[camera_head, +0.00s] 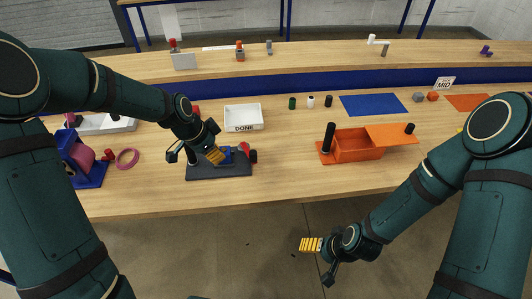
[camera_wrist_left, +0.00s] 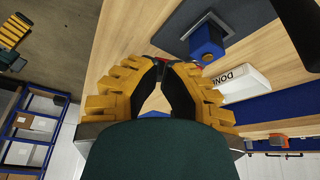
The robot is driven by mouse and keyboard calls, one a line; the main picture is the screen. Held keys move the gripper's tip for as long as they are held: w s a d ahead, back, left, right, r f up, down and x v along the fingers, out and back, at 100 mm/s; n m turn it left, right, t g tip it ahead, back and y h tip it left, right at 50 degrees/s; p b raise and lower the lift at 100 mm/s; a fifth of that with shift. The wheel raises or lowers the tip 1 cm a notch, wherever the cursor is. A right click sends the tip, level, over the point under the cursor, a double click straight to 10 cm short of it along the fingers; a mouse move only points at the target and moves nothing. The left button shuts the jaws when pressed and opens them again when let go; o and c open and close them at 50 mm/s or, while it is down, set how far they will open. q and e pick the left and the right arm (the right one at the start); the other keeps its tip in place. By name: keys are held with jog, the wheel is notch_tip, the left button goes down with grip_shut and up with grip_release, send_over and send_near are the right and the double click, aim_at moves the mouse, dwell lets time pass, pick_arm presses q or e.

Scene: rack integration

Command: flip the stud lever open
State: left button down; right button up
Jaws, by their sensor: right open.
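A dark grey base plate (camera_head: 205,172) lies near the table's front edge. On it sit a blue block (camera_head: 228,157) and a red-and-dark part (camera_head: 252,156); I cannot tell which part is the stud lever. My left gripper (camera_head: 216,156) is low over the plate, beside the blue block. In the left wrist view its yellow fingertips (camera_wrist_left: 165,66) nearly meet, with a bit of red just beyond them; whether they hold it is hidden. The blue block (camera_wrist_left: 207,42) is up and right there, with a metal bar. My right gripper (camera_head: 311,244) is open and empty before the table.
A white DONE tray (camera_head: 242,118) stands behind the plate. An orange box (camera_head: 358,148) with a black post is to the right. A purple-and-blue fixture (camera_head: 82,165) and a pink ring (camera_head: 127,158) are to the left. The tabletop between plate and orange box is clear.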

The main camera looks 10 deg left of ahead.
pick_arm(q)
jog(key=shift+w+a+r+m, duration=0.1)
jog(key=shift+w+r+m, duration=0.4)
jog(key=shift+r, duration=0.25)
pick_arm(e)
jog(key=shift+d, duration=0.25)
pick_arm(q)
jog(key=b+x, duration=0.1)
jog(key=x, duration=0.8)
jog(key=shift+s+f, duration=0.1)
jog(key=shift+f, duration=0.1)
jog(key=w+d, duration=0.2)
jog(key=shift+d+f, duration=0.3)
jog(key=shift+f, duration=0.05)
jog(key=shift+w+d, duration=0.3)
jog(key=shift+d, duration=0.15)
pick_arm(e)
jog(key=shift+f, duration=0.35)
